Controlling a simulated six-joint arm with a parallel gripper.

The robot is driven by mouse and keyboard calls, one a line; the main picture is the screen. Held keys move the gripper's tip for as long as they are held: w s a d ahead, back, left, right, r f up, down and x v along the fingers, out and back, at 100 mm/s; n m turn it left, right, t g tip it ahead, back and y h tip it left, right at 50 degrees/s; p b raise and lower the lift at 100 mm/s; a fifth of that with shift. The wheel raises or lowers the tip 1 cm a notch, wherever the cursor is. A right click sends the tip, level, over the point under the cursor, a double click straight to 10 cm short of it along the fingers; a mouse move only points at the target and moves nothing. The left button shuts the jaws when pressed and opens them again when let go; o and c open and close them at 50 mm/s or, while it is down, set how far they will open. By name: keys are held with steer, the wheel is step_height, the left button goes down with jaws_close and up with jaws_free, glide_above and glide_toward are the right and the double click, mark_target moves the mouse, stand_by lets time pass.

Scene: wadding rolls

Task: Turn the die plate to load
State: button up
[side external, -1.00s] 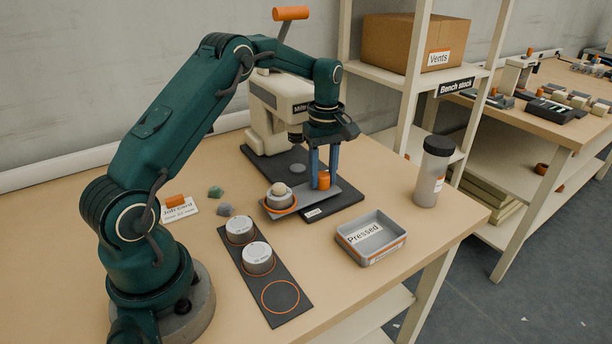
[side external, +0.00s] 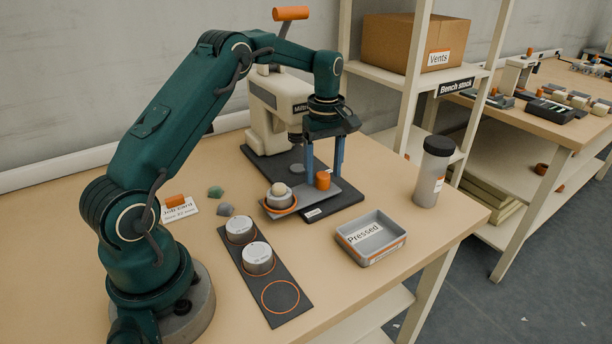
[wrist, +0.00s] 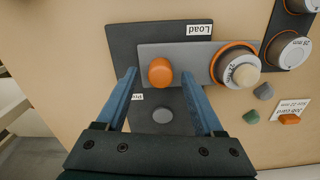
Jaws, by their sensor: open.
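The die plate (side external: 328,197) is a flat grey bar on the dark press base (side external: 346,204). An orange knob (side external: 323,180) stands at its right end. A grey die holding a pale ball (side external: 278,190) sits in an orange ring at its left end. In the wrist view the plate (wrist: 197,52) lies along the side of the base marked by the "Load" label (wrist: 199,30). My gripper (wrist: 160,74) is open, with one blue finger on each side of the knob and visible gaps between. A second label is partly hidden by the left finger.
The cream press (side external: 276,115) with an orange-handled lever stands behind the plate. A dark strip (side external: 281,298) with two grey dies lies in front. The "Pressed" tray (side external: 371,238) and a grey bottle (side external: 432,172) stand to the right. Two small stones lie left of the plate.

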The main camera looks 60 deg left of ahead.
steer(key=shift+r, duration=2)
steer(key=shift+d, duration=0.1)
steer(key=s+d+r+m+t, duration=0.25)
steer(key=s+d+r, duration=0.2)
steer(key=r, duration=0.25)
steer(key=s+d+r+m+t, duration=0.2)
steer(key=s+d+r+m, duration=0.15)
steer(key=d+r, duration=0.3)
steer(key=s+d+f+m, duration=0.1)
steer(key=s+f+m, duration=0.2)
steer(key=s+m, duration=0.2)
steer(key=s+d+f+m+t, duration=0.1)
steer(key=s+d+f+m, duration=0.1)
steer(key=s+m, duration=0.3)
steer(key=shift+s+d+f, duration=0.15)
steer(key=shift+s+f, duration=0.65)
steer(key=shift+s, duration=0.35)
